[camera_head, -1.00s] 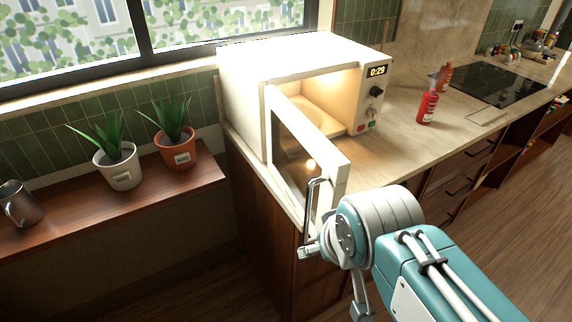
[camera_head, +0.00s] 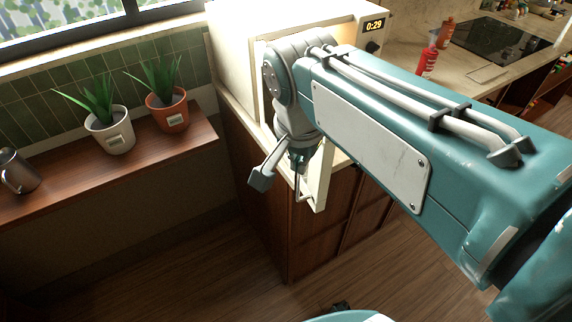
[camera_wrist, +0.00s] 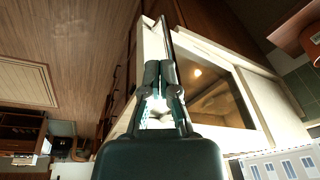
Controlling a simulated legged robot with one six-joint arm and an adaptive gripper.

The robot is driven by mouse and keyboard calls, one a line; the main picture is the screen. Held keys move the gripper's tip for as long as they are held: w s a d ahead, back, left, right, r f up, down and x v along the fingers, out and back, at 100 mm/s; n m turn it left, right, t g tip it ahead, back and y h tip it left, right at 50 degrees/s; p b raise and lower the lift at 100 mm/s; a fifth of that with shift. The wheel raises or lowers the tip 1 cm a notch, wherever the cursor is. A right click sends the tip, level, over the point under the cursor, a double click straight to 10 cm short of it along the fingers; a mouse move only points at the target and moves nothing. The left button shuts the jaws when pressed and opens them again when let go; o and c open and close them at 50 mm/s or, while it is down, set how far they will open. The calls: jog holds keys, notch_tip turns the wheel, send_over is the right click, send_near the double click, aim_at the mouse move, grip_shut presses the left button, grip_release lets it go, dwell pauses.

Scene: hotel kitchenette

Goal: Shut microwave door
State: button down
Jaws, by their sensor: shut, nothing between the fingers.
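The cream microwave (camera_head: 232,62) stands on the counter, largely hidden behind my arm in the head view. My gripper (camera_wrist: 160,72) is shut and empty, fingers together near the door's edge and a dark bar. Whether it touches the door I cannot tell.
A wooden shelf with a white-potted plant (camera_head: 109,132) and an orange-potted plant (camera_head: 168,112) runs along the left. A metal jug (camera_head: 18,170) stands at its far left. A red bottle (camera_head: 428,60) and a black cooktop (camera_head: 497,45) are on the counter at right. Floor space is open in front.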

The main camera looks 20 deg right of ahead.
jog(key=w+a+r+m+g+h, duration=0.2)
jog(key=w+a+m+g+h, duration=0.15)
jog(key=w+a+m, duration=0.8)
jog(key=s+d+f+m, duration=0.2)
jog(key=s+d+f, duration=0.4)
jog(key=d+f, duration=0.3)
jog(key=shift+d, duration=0.75)
